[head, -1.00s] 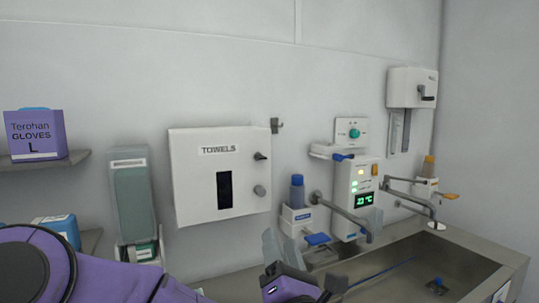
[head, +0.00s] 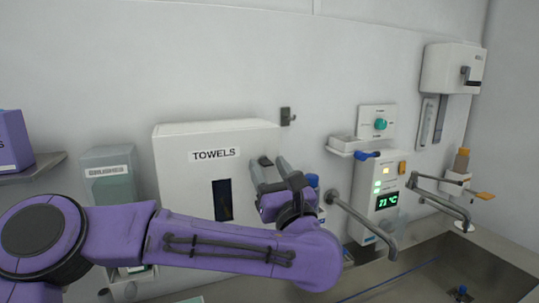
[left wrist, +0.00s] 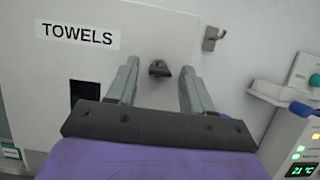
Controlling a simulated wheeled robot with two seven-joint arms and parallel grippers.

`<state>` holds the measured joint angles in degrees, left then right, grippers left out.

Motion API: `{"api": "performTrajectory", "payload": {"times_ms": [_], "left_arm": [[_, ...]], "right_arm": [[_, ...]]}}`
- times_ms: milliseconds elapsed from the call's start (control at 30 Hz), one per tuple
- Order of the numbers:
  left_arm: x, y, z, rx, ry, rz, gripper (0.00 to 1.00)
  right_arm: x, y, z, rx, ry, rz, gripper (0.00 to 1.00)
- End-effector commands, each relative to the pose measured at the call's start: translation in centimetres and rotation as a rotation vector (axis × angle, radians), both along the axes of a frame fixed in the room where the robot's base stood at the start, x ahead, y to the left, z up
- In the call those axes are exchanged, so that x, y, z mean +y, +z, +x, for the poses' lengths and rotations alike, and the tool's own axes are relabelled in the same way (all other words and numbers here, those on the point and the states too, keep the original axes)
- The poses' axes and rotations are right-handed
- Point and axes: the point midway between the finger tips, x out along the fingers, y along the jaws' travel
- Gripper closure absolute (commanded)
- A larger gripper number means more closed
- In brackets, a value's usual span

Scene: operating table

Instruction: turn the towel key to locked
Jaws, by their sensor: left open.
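The white towel dispenser (head: 180,150), labelled TOWELS, hangs on the wall left of the sink. Its small dark key (left wrist: 159,68) shows in the left wrist view, standing out from the front face at the right side. My left gripper (head: 271,163) is open in front of the dispenser's right part. In the left wrist view its two grey fingers (left wrist: 158,84) stand one on each side of the key, apart from it. In the head view the key and the lower knob are hidden behind my gripper and arm. My right gripper is not in view.
A wall hook (head: 287,117) is just right of the dispenser. Further right are the faucet (head: 362,222), the control panel (head: 388,190) and the sink (head: 410,270). A glove box (head: 12,140) sits on a shelf at left.

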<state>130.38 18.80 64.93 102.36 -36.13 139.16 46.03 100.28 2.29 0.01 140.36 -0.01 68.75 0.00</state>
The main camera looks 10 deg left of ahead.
Motion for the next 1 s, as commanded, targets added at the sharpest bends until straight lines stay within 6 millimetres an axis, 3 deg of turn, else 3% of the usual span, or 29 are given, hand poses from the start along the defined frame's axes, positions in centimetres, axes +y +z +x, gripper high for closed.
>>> {"api": "performTrajectory", "payload": {"times_ms": [300,367,467,500,1000], "left_arm": [[0.19,0.14,0.49,0.0,-0.003,0.001,0.49],[0.17,0.15,0.49,0.0,-0.003,0.001,0.65],[0.17,0.16,0.48,0.0,-0.002,0.002,0.98],[0.17,0.15,0.49,0.0,-0.002,0.002,1.0],[0.25,0.03,0.43,0.06,-0.004,0.093,1.0]], "right_arm": [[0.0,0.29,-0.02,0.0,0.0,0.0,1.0],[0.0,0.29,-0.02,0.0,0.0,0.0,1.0],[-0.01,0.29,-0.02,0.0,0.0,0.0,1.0],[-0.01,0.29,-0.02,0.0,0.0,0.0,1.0],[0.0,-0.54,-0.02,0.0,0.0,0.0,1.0]]}}
